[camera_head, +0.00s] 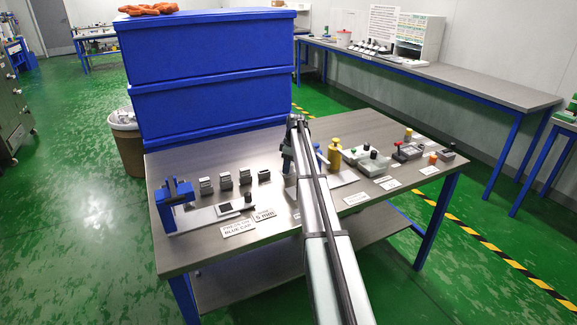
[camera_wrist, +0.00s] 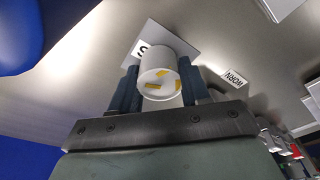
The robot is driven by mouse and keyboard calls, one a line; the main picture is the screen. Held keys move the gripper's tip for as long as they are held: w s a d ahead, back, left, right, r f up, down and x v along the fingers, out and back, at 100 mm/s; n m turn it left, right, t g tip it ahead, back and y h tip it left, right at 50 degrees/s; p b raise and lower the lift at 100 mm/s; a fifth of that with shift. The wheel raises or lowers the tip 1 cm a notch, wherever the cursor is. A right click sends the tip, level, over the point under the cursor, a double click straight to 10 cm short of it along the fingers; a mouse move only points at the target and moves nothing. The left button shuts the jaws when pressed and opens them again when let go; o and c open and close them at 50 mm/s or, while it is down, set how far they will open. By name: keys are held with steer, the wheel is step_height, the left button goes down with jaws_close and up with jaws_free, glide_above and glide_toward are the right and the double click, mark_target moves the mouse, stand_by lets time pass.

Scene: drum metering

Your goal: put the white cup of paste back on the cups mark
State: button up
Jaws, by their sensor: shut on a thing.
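The white cup (camera_wrist: 158,62) is between the two blue-grey fingers of my gripper (camera_wrist: 159,84) in the wrist view. My gripper is shut on it. Its end facing the camera shows yellow patches. I cannot tell whether the cup touches the card. In the head view my arm hides the cup and most of my gripper.
In the head view, a blue fixture (camera_head: 176,197) stands at the table's left, with several small grey blocks (camera_head: 225,180) behind its plate. A yellow bottle (camera_head: 335,157) stands right of my arm. A large blue crate stack (camera_head: 205,95) rises behind the table. A WORN label (camera_wrist: 233,78) lies right of the cup.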

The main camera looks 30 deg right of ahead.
mark_target(292, 164)
steer(key=shift+f, duration=0.1)
steer(key=o, duration=1.2)
steer(key=shift+c, duration=0.2)
step_height(292, 164, up, 12)
steer(key=s+d, duration=0.1)
steer(key=shift+s, duration=0.15)
